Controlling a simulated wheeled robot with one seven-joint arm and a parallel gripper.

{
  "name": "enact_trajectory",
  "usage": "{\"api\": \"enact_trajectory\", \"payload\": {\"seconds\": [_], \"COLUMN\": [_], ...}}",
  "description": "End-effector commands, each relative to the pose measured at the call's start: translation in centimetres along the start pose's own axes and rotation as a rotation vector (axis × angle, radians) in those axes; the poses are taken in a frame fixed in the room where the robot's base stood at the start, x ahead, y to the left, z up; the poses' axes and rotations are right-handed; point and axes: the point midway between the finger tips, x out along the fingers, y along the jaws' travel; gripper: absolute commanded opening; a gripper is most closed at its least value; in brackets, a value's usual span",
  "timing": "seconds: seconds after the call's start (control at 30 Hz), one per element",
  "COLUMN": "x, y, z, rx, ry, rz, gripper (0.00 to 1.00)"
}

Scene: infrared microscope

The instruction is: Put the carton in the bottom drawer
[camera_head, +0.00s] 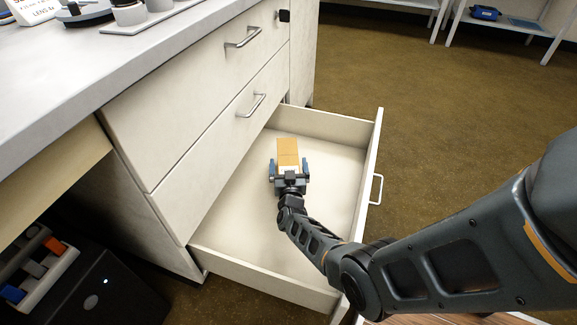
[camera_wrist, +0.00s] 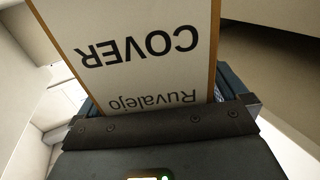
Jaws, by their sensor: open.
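The carton (camera_head: 288,151) is orange-brown on the side seen in the head view. In the wrist view its white label (camera_wrist: 130,22) reads "COVER" and "Ruvalejo" upside down. It is inside the pulled-out bottom drawer (camera_head: 335,165), near the back end. My gripper (camera_head: 289,168) reaches into the drawer, its blue fingers open on either side of the carton's near end. In the wrist view the gripper (camera_wrist: 160,100) hides that end. I cannot tell whether the carton touches the drawer floor.
Two shut drawers with metal handles (camera_head: 243,38) (camera_head: 252,105) sit above the open one. The drawer's front panel, with a white handle (camera_head: 376,189), stands right of my gripper. A grey worktop (camera_head: 110,68) is at upper left. Bare drawer floor surrounds the carton.

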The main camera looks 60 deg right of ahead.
Motion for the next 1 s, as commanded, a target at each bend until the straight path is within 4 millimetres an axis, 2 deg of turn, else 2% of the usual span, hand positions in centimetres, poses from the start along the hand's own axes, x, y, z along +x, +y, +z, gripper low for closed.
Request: {"api": "enact_trajectory", "payload": {"seconds": [0.13,0.4,0.6,1.0], "x": [-0.1,-4.5,-6.9,-7.5], "y": [0.0,-0.1,-0.1,0.0], "z": [-0.3,-0.6,-0.4,-0.2], "rx": [-0.001,-0.002,-0.001,0.0], "ry": [0.0,-0.003,-0.001,0.0], "rz": [-0.002,-0.005,-0.003,-0.001], "gripper": [1.0,1.0,1.0,1.0]}}
